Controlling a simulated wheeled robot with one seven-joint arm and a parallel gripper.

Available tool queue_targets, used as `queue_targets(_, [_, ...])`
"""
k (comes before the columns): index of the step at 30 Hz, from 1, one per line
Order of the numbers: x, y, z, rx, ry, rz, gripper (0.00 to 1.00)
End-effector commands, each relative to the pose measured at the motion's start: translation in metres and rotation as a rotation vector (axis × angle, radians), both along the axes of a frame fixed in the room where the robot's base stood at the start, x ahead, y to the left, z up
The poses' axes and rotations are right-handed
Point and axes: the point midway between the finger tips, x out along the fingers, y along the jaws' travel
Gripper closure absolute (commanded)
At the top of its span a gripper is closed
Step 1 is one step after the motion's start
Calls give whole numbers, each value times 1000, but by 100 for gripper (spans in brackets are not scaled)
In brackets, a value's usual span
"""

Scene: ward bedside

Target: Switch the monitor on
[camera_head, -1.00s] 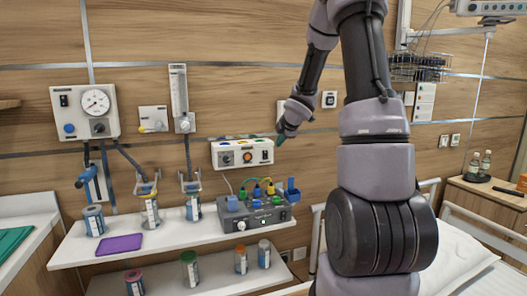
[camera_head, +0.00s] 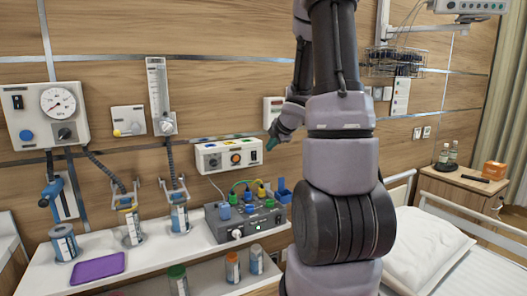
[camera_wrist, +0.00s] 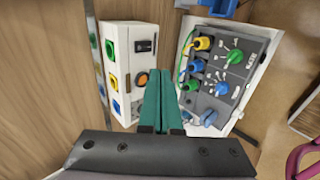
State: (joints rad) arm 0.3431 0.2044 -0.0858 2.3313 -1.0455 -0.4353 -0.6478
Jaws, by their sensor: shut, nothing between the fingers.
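A white wall box (camera_head: 229,155) carries coloured sockets on top, a dark switch and an orange knob on its front. A dark grey unit (camera_head: 245,222) with coloured plugs and cables stands on the shelf below it. I cannot tell for sure which of the two is the monitor. My gripper (camera_head: 271,143) is just right of the white box, apart from it as far as I can see. In the wrist view its teal fingers (camera_wrist: 163,76) are shut together and empty, between the white box (camera_wrist: 121,50) and the grey unit (camera_wrist: 240,50). The rocker switch (camera_wrist: 145,46) shows left of the fingertips.
The white shelf (camera_head: 150,262) holds a purple pad (camera_head: 98,267) and several canisters. A gauge panel (camera_head: 45,115) hangs on the left wall. My arm hides the middle. The bed with its pillow (camera_head: 425,240) and a bedside cabinet (camera_head: 465,195) are right.

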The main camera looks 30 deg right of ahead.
Motion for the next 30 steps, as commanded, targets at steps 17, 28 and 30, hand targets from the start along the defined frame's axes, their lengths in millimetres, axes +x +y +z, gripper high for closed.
queue_targets(17, [86, 4, -65, -1, 0, 2, 100])
queue_targets(28, [105, 4, -67, 1, 1, -1, 100])
queue_targets(30, [105, 4, -67, 1, 1, -1, 100])
